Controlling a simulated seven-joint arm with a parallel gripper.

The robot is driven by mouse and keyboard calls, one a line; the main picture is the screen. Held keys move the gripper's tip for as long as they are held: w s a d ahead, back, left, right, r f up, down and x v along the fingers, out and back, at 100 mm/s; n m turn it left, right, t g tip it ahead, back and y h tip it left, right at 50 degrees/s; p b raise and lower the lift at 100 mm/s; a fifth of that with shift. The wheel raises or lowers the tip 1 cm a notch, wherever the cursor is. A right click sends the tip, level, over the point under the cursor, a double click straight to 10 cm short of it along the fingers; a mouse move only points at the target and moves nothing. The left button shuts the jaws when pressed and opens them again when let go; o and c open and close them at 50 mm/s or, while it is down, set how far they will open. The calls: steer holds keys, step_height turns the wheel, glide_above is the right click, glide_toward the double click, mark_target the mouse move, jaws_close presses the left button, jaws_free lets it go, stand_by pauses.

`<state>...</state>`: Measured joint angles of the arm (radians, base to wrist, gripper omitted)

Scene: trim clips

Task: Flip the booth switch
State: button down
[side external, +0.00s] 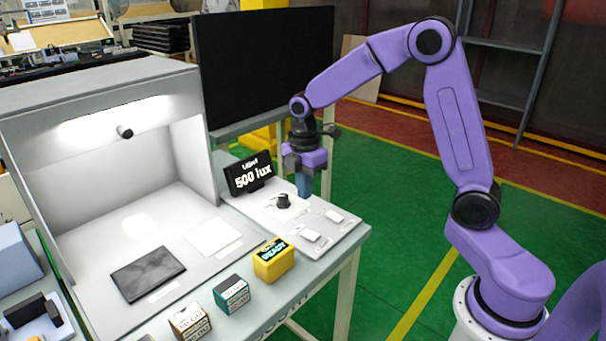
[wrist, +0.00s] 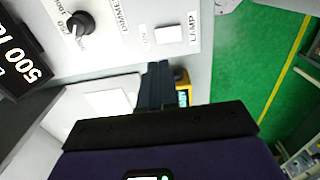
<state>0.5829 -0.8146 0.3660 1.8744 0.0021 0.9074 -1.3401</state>
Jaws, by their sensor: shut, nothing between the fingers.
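The booth's control panel (side external: 292,222) carries two pale switches, a front-left one (side external: 311,236) and a right one (side external: 335,215). In the wrist view a white switch (wrist: 169,34) sits beside the printed word LAMP; a second pale switch (wrist: 228,4) is cut by the top edge. My gripper (side external: 304,191) points down over the panel's back right part, behind the switches and right of the dimmer knob (side external: 283,201). Its fingers (wrist: 157,68) are shut and empty, and appear apart from the LAMP switch. The light booth (side external: 95,150) is lit inside.
A black display (side external: 249,175) reading 500 lux stands behind the knob. A yellow box (side external: 273,262) and two small boxes (side external: 232,293) (side external: 190,322) line the front. A dark tile (side external: 148,274) and a white card (side external: 213,237) lie on the booth floor. A large black screen (side external: 265,65) stands behind.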

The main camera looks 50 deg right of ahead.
steer(key=shift+w+r, duration=0.15)
steer(key=shift+r, duration=0.8)
steer(key=shift+w+r, duration=0.1)
steer(key=shift+r, duration=0.8)
steer(key=s+a+r+m, duration=0.1)
steer(key=s+a, duration=0.2)
steer(key=s, duration=0.4)
steer(key=s+a+m, duration=0.1)
steer(key=s+a, duration=0.3)
steer(key=s, duration=0.3)
steer(key=s+d+f+m, duration=0.1)
steer(key=s+d+m, duration=0.1)
steer(key=s, duration=1.4)
steer(key=shift+d+f+m, duration=0.2)
steer(key=shift+d+m, duration=0.05)
steer(key=shift+m, duration=0.45)
